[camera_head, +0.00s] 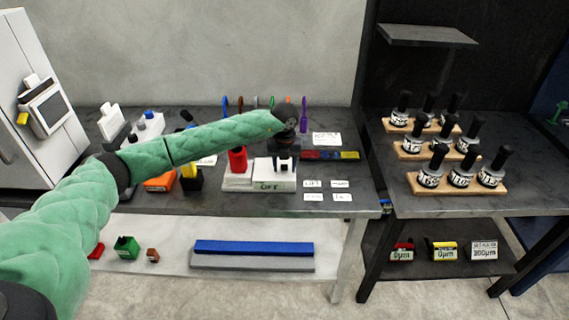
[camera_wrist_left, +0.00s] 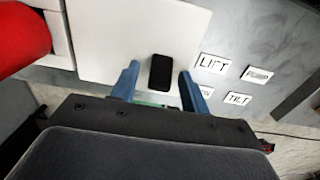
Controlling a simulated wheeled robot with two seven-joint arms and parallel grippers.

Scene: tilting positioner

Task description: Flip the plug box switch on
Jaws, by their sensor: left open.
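The plug box (camera_head: 274,180) is a white box on the dark table, with "OFF" lettering on its front in the head view. Its white top (camera_wrist_left: 112,35) fills much of the left wrist view. A black rocker switch (camera_wrist_left: 160,72) sits on that top. My left gripper (camera_head: 284,163) is open over the box. In the left wrist view its two blue fingers (camera_wrist_left: 160,78) stand on either side of the switch, with a gap to each. I cannot tell whether the fingertips touch the top. My right gripper is not in view.
A red cylinder (camera_head: 238,160) stands just left of the box and shows in the wrist view (camera_wrist_left: 20,40). Small white label cards, including LIFT (camera_wrist_left: 212,64) and TILT (camera_wrist_left: 238,99), lie to the right. Bottles on wooden racks (camera_head: 455,183) stand on the right table.

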